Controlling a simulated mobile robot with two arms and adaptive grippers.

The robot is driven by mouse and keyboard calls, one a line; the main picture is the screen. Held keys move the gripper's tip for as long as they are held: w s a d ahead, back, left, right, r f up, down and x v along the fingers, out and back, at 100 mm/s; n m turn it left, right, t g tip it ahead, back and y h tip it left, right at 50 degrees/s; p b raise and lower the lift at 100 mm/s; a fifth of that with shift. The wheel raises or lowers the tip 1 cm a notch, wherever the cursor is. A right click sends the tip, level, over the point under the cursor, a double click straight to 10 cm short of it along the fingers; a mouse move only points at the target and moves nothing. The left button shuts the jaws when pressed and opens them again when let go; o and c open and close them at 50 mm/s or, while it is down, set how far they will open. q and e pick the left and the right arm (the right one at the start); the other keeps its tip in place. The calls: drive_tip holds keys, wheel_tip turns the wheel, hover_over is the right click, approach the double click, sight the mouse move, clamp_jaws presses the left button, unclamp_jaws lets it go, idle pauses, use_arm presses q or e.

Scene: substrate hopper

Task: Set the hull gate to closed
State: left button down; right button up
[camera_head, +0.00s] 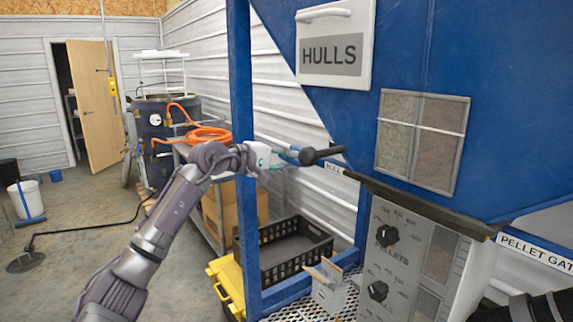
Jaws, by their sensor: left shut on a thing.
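The blue hopper (400,40) fills the upper right, with a white HULLS sign (335,55) on its sloped face. The hull gate handle, a dark bar with a round black knob (308,156), sticks out to the left below that slope. A small white label (333,170) starting with "HULL" sits just under it, partly hidden. My left gripper (284,157) reaches in from the left at the handle and is shut on it; the fingertips are small and partly hidden. The gate plate itself is hidden.
A grey control panel (398,262) with black knobs stands below the hopper, beside a PELLET GATE label (537,250). A blue post (241,100) rises close behind my left wrist. A black crate (283,250) and yellow cart (229,283) stand below. The floor at left is mostly open.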

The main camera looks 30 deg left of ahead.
use_arm(q)
drive_tip(key=shift+d+f, duration=0.1)
drive_tip(key=shift+f, duration=0.15)
drive_tip(key=c, duration=1.2)
unclamp_jaws()
drive_tip(key=shift+d, duration=0.15)
drive_tip(key=shift+c, duration=0.2)
drive_tip(key=shift+o, duration=0.5)
drive_tip(key=shift+r, duration=0.15)
use_arm(e)
drive_tip(key=shift+w+a, duration=0.25)
drive_tip(key=shift+a, duration=0.65)
use_arm(q)
drive_tip(key=shift+s+a, duration=0.25)
drive_tip(key=shift+a, duration=0.05)
drive_tip(key=v, duration=1.1)
drive_tip(key=shift+s, duration=0.2)
use_arm(e)
drive_tip(key=shift+d, duration=0.3)
